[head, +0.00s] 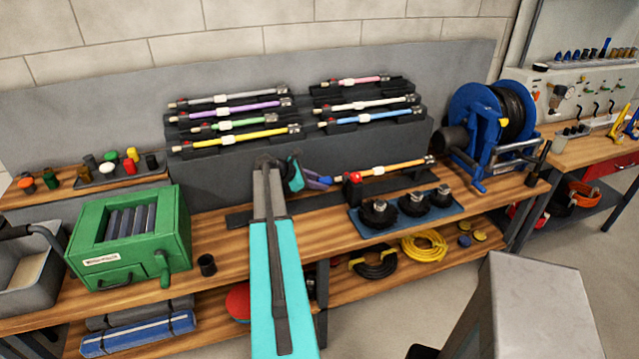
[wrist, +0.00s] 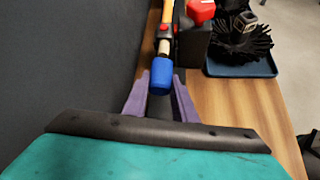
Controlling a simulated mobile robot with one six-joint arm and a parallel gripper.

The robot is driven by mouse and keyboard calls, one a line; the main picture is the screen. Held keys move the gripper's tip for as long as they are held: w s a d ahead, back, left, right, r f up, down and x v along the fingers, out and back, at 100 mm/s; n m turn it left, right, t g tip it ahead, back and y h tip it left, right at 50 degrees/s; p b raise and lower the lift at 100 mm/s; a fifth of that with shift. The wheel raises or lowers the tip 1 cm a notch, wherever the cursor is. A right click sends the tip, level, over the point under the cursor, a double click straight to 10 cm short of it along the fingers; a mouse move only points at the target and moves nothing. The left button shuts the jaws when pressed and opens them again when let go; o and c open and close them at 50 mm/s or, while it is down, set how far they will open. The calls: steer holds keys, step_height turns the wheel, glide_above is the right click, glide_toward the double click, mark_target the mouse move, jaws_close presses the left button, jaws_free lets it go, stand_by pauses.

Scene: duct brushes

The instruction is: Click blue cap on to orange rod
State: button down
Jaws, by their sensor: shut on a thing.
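The orange rod (head: 400,167) lies level in a black holder on the bench, its pale end and red button toward the left. In the wrist view the rod's pale end (wrist: 165,46) points at my gripper. The blue cap (wrist: 161,78) is between the tips of my gripper's purple fingers (wrist: 161,84), which are shut on it. The cap lines up with the rod end and meets or nearly meets it; I cannot tell how far it is seated. My gripper (head: 319,181) reaches the rod's left end in the head view, where the cap is mostly hidden.
A rack (head: 235,162) of several coloured rods stands behind. A blue tray (head: 372,236) with black brushes lies in front of the rod. A blue hose reel (head: 470,115) stands right, a green box (head: 170,225) left. A red-topped block (wrist: 200,12) adjoins the rod.

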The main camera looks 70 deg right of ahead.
mark_target(327, 179)
steer(key=shift+s+d+p, duration=0.2)
steer(key=shift+s+d, duration=0.5)
steer(key=shift+s, duration=0.2)
steer(key=shift+s+d+p, duration=0.15)
steer(key=shift+s+d, duration=0.55)
steer(key=shift+s, duration=0.15)
stand_by(1.8)
steer(key=c, duration=1.4)
jaws_free()
steer(key=shift+w+a, duration=0.1)
steer(key=shift+b+v, duration=2)
steer(key=shift+v, duration=4.85)
